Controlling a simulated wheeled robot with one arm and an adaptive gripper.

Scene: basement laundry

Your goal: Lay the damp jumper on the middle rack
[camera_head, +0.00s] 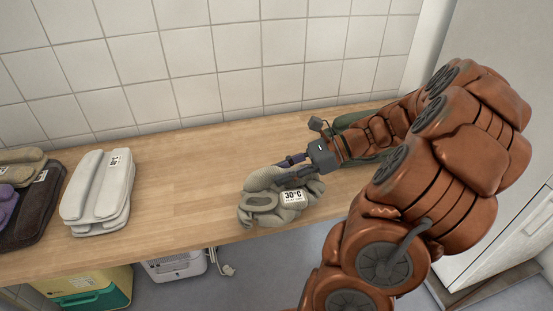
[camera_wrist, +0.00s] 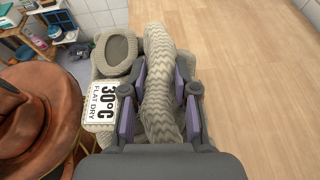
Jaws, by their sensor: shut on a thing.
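The jumper (camera_head: 262,212) is a beige-grey knitted bundle with a white "30°C" tag, at the front edge of the wooden counter in the head view. It also shows in the wrist view (camera_wrist: 160,115), where the tag reads "30°C FLAT DRY". My gripper (camera_head: 290,168) is shut on a ribbed fold of it, with a purple-padded finger on each side. I cannot tell whether the jumper rests on the counter or hangs just above it. I cannot make out a middle rack in either view.
The wooden counter (camera_head: 185,180) is bare between the jumper and a pale folded stack (camera_head: 97,190) to the left. A dark piece (camera_head: 40,215) with folded items lies at the far left. A green-and-yellow box (camera_head: 85,287) and a white box (camera_head: 173,266) stand below the counter.

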